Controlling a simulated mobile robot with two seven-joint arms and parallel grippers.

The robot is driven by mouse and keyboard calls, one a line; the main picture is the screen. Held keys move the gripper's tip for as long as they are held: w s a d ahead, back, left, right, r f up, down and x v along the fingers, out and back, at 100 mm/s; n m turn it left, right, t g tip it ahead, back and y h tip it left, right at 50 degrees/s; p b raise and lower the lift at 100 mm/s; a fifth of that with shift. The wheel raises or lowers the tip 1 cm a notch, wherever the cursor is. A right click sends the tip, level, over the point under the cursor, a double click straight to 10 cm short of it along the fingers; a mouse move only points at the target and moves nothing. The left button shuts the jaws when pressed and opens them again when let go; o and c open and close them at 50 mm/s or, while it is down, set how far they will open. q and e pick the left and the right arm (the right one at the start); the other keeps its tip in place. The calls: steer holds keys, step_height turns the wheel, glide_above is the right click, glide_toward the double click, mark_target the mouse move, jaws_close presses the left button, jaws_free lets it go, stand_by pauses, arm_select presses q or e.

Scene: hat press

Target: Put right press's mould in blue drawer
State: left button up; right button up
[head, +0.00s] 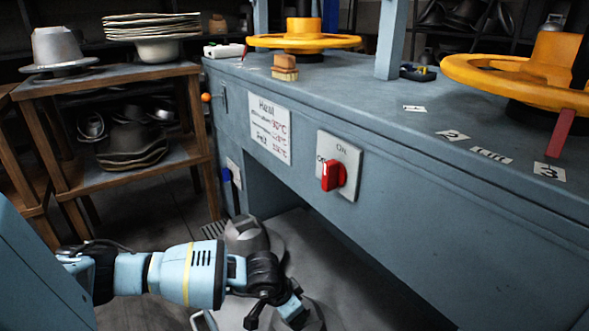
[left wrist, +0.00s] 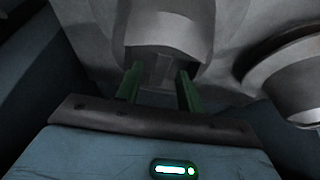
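In the head view my left gripper (head: 274,312) reaches low beside the press, over its lower shelf. In the left wrist view its two green fingers (left wrist: 159,88) are spread apart, pointing at a grey mould (left wrist: 168,28). A narrower grey part shows between the fingers; I cannot tell whether they touch it. A second rounded grey piece (left wrist: 292,82) is at the right of that view. In the head view a grey hat-shaped mould (head: 246,236) sits on the lower shelf behind my gripper, and another is partly hidden beneath it. I cannot make out a blue drawer. My right gripper is out of view.
The blue-grey press bench (head: 440,180) overhangs the lower shelf (head: 345,270). It carries yellow handwheels (head: 303,41), a brush (head: 285,68) and a red switch (head: 333,175). A wooden rack (head: 125,75) with hats and stacked plates stands at the left.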

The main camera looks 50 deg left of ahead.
arm_select(q)
steer(key=p+v, duration=0.3)
steer(key=v, duration=0.8)
steer(key=shift+p, duration=0.4)
